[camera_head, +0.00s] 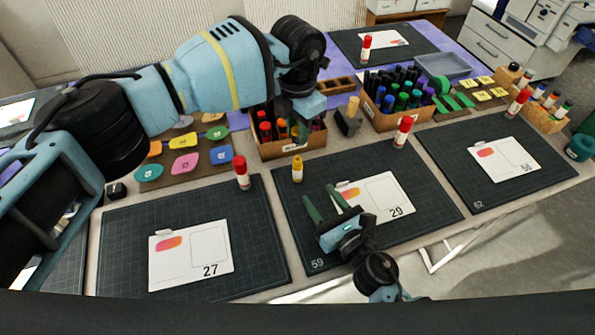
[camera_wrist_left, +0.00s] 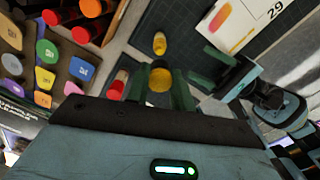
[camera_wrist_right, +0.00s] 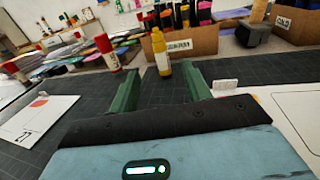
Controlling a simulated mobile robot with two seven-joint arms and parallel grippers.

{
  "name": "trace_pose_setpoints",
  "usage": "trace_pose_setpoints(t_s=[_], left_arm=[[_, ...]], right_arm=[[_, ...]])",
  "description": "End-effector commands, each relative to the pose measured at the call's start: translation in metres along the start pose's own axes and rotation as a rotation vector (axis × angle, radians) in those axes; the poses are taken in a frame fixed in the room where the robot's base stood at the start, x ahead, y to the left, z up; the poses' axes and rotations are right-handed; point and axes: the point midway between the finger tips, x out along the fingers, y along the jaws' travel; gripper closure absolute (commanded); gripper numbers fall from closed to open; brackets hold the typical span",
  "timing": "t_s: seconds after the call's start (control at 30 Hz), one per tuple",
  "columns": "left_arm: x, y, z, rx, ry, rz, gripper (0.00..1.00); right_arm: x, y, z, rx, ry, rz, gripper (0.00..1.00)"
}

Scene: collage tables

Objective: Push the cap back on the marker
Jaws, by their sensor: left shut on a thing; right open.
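A yellow marker (camera_head: 297,171) stands upright near the back left corner of the middle dark mat (camera_head: 420,205). In the right wrist view the marker (camera_wrist_right: 161,55) has a narrower top, and no cap is seen on it. My left gripper (camera_head: 302,128) is above and behind the marker. In the left wrist view it is shut on a small round orange-yellow piece, which looks like the cap (camera_wrist_left: 160,79), apart from the marker (camera_wrist_left: 160,44). My right gripper (camera_head: 323,202) is open and empty, low over the mat in front of the marker, green fingers pointing towards it.
A wooden box of markers (camera_head: 283,150) stands behind the yellow marker, with another box (camera_head: 398,122) to its right. Red-capped glue-like sticks stand at left (camera_head: 242,173) and right (camera_head: 403,132). A card numbered 29 (camera_head: 375,200) lies beside my right gripper.

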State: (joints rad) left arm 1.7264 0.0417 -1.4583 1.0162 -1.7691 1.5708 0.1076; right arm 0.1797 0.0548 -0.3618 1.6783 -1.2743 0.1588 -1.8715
Motion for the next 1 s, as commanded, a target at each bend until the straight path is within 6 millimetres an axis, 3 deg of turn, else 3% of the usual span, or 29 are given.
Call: trace_pose_setpoints(t_s=[0.3, 0.5, 1.0], left_arm=[[0.0, 0.0, 0.0, 0.0, 0.0, 0.0, 0.97], [0.0, 0.0, 0.0, 0.0, 0.0, 0.0, 0.97], [0.0, 0.0, 0.0, 0.0, 0.0, 0.0, 0.97]], right_arm=[[0.056, 0.0, 0.001, 0.001, -0.002, -0.001, 0.52], [0.079, 0.0, 0.001, 0.001, -0.001, -0.002, 0.52], [0.09, 0.0, 0.0, 0.0, 0.0, 0.0, 0.52]])
